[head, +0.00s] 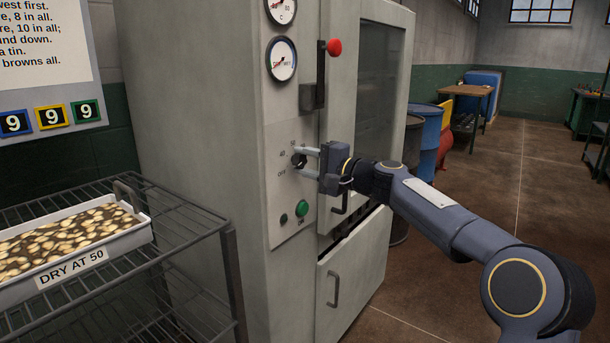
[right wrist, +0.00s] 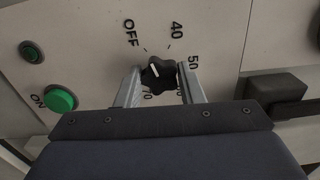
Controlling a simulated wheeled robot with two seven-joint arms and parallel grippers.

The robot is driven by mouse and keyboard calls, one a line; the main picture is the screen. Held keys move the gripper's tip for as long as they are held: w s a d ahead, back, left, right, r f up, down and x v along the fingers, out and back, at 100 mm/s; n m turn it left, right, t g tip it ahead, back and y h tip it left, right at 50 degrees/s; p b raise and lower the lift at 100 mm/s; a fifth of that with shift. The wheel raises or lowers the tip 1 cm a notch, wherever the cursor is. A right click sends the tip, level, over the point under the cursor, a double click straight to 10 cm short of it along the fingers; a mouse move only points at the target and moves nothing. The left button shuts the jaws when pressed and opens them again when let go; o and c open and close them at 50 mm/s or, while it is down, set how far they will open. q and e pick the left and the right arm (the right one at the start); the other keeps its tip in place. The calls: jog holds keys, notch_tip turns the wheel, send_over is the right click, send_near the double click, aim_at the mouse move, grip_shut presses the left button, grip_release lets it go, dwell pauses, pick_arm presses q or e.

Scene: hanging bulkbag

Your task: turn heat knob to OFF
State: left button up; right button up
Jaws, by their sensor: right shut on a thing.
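The black lobed heat knob (right wrist: 158,74) is on the grey cabinet's panel, with OFF, 40, 50 and 70 printed around it and another mark partly covered by a finger. Its white pointer line leans up and slightly left, roughly toward the OFF mark (right wrist: 131,32). My right gripper (right wrist: 160,84) is shut on the knob, one finger on each side. In the head view the knob (head: 298,161) shows between the fingertips of my right gripper (head: 300,163). My left gripper is not in view.
A green ON button (head: 302,208) and a small dark button (head: 284,218) sit below the knob. A red-tipped lever (head: 333,48) and dials (head: 282,59) are above. A wire rack (head: 190,240) with a tray labelled DRY AT 50 (head: 72,267) stands at the left.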

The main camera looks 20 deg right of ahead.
jog(key=shift+f+n+b, duration=0.1)
jog(key=shift+n+b, duration=0.95)
jog(key=shift+n, duration=0.45)
jog(key=o, duration=1)
jog(key=b+v, duration=0.1)
jog(key=v, duration=0.6)
jog(key=shift+s+d, duration=0.25)
jog(key=shift+s, duration=0.1)
